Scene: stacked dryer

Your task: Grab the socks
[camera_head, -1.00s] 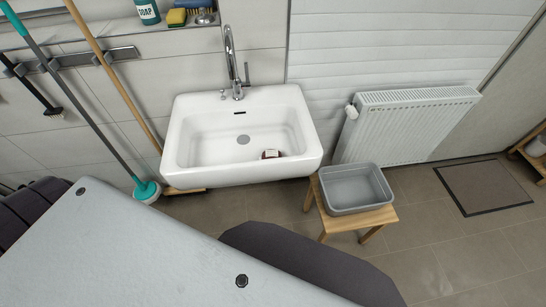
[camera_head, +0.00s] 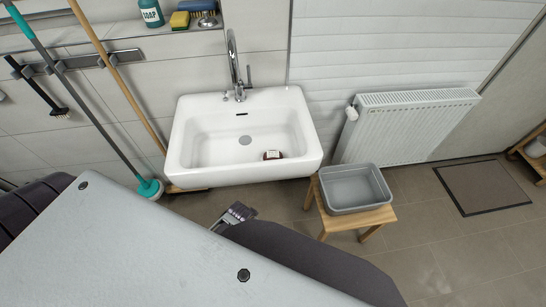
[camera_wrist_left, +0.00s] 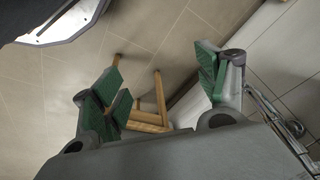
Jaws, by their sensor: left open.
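No socks can be made out in either view. My left gripper (camera_head: 237,214) shows in the head view as a small grey tip in front of the sink, partly hidden behind my own dark arm. In the left wrist view the left gripper (camera_wrist_left: 163,88) is open, with green pads wide apart and nothing between them. Wooden stool legs (camera_wrist_left: 160,98) show beyond the pads. My right gripper is not in view.
A grey basin (camera_head: 355,206) stands on a wooden stool (camera_head: 322,219) beside a radiator (camera_head: 410,125). A mop (camera_head: 148,187) leans at the left. The floor at right is mostly clear, with a mat (camera_head: 484,187).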

